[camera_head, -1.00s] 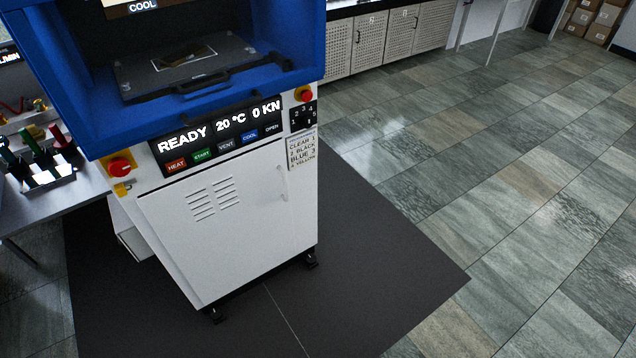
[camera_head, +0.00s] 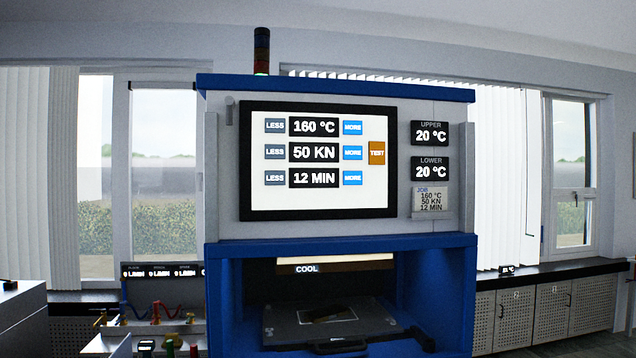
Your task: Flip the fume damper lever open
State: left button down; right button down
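The blue and white lab press (camera_head: 340,243) stands in the middle of the view. Its screen (camera_head: 318,192) shows 160 °C, 50 KN and 12 MIN between LESS and MORE buttons, with an orange TEST button (camera_head: 376,153) at the right. A small grey handle-like part (camera_head: 229,112) sits at the screen's upper left; I cannot tell whether it is the fume damper lever. The open chamber below holds a dark tray (camera_head: 375,318) with a front handle. Neither of my grippers is in view.
UPPER and LOWER displays (camera_head: 431,168) both read 20 °C, above a job card (camera_head: 430,200). A signal tower (camera_head: 262,50) stands on top. A side bench with coloured valves (camera_head: 160,314) is at left. Perforated cabinets (camera_head: 545,308) line the right, under windows.

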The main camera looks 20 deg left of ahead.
aim_at(229, 101)
jog(key=j+u, duration=0.1)
jog(key=u, duration=0.65)
jog(key=i+j+u, duration=0.1)
jog(key=u, duration=0.3)
